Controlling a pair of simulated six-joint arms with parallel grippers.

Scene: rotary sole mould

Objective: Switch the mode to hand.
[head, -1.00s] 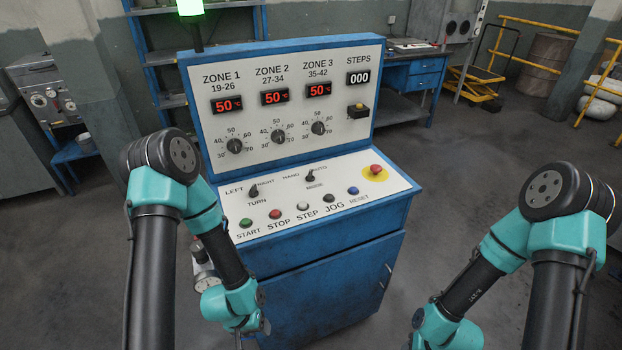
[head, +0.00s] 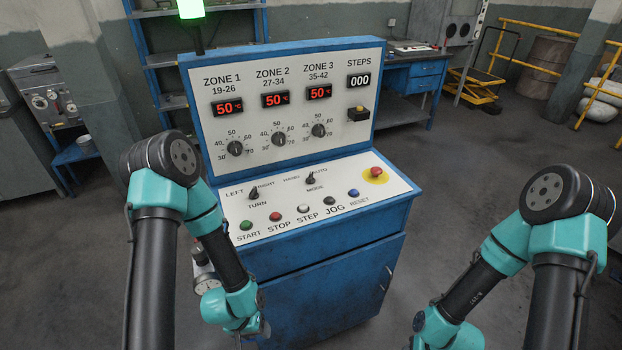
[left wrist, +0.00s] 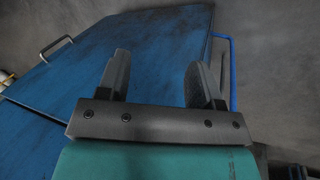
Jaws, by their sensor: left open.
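The mode switch (head: 310,179) is a small dark knob on the white sloping panel of the blue control cabinet. Its labels read HAND on the left, AUTO on the right and MODE below. Its lever looks turned toward AUTO. My left arm hangs in front of the cabinet's left side in the head view, below the panel and away from the switch; its fingertips are not clear there. In the left wrist view my left gripper (left wrist: 159,78) is open and empty, facing the blue cabinet door (left wrist: 150,50). My right arm is at the right, with its gripper out of frame.
The TURN switch (head: 254,193) stands left of the mode switch. Several push buttons line the front, including the green START button (head: 246,225). A red emergency button (head: 376,172) is at the right. The space above the panel is clear.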

